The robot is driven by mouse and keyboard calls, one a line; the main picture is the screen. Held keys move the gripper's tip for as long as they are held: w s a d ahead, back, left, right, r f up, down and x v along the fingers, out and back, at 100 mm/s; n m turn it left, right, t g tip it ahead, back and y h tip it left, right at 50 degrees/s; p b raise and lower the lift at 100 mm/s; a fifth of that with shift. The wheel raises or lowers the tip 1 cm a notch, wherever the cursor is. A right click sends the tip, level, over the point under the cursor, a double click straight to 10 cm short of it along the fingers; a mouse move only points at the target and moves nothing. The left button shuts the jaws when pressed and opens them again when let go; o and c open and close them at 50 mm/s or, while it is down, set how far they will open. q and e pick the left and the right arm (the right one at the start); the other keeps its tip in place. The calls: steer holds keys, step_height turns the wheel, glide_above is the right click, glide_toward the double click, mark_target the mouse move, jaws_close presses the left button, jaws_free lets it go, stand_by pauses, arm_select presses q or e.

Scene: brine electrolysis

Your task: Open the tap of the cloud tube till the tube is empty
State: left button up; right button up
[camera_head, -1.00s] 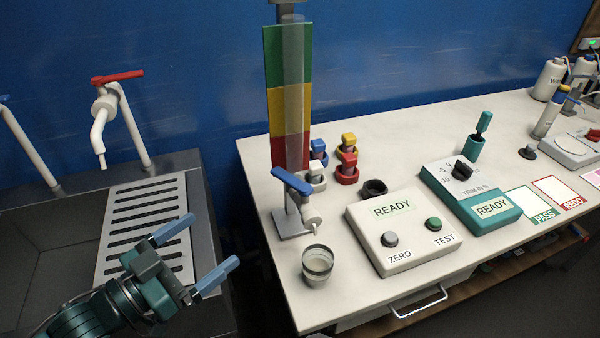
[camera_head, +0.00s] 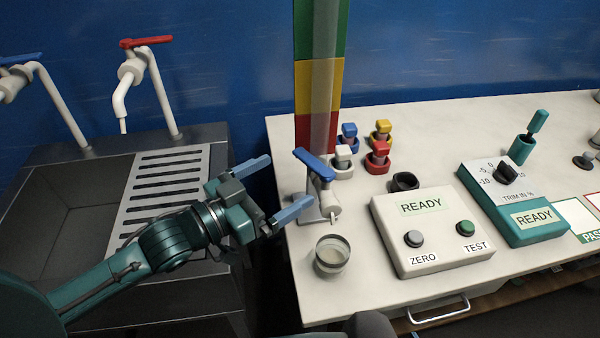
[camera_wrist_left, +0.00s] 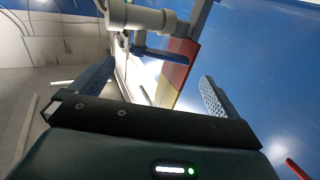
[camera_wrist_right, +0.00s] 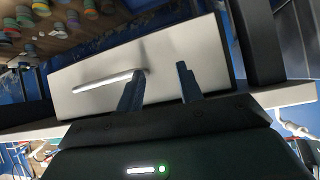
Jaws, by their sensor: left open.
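The clear cloud tube (camera_head: 325,85) stands upright before a green, yellow and red board (camera_head: 303,80); its fill level is hard to tell. Its tap has a blue handle (camera_head: 314,164) and a white body (camera_head: 326,199) with a spout over a glass cup (camera_head: 331,257). My left gripper (camera_head: 287,182) is open and empty, just left of the tap, fingers pointing toward it. In the left wrist view the blue handle (camera_wrist_left: 160,54) and white body (camera_wrist_left: 140,16) show beyond the open fingers (camera_wrist_left: 155,88). My right gripper (camera_wrist_right: 159,86) is open and empty in the right wrist view, facing a drawer front.
Red-handled (camera_head: 146,43) and blue-handled (camera_head: 20,59) taps stand over the sink and its slotted rack (camera_head: 128,215) at left. Coloured clamps or plugs (camera_head: 377,155) stand behind the white READY box (camera_head: 432,238). The drawer handle (camera_wrist_right: 108,82) sticks out below the bench.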

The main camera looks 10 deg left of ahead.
mark_target(308, 166)
arm_select(q)
steer(key=x, duration=0.4)
steer(key=shift+w+d+b, duration=0.2)
steer(key=shift+w+b, duration=0.05)
steer(key=shift+b, duration=0.1)
steer(key=shift+w+d, duration=0.2)
steer(key=shift+w, duration=0.05)
arm_select(e)
steer(key=shift+w+a, duration=0.2)
steer(key=shift+w, duration=0.05)
steer(key=shift+r, duration=0.1)
arm_select(q)
steer(key=c, duration=0.9)
steer(key=shift+c, duration=1.1)
arm_select(e)
steer(key=shift+s+d, duration=0.1)
steer(key=shift+s, duration=0.1)
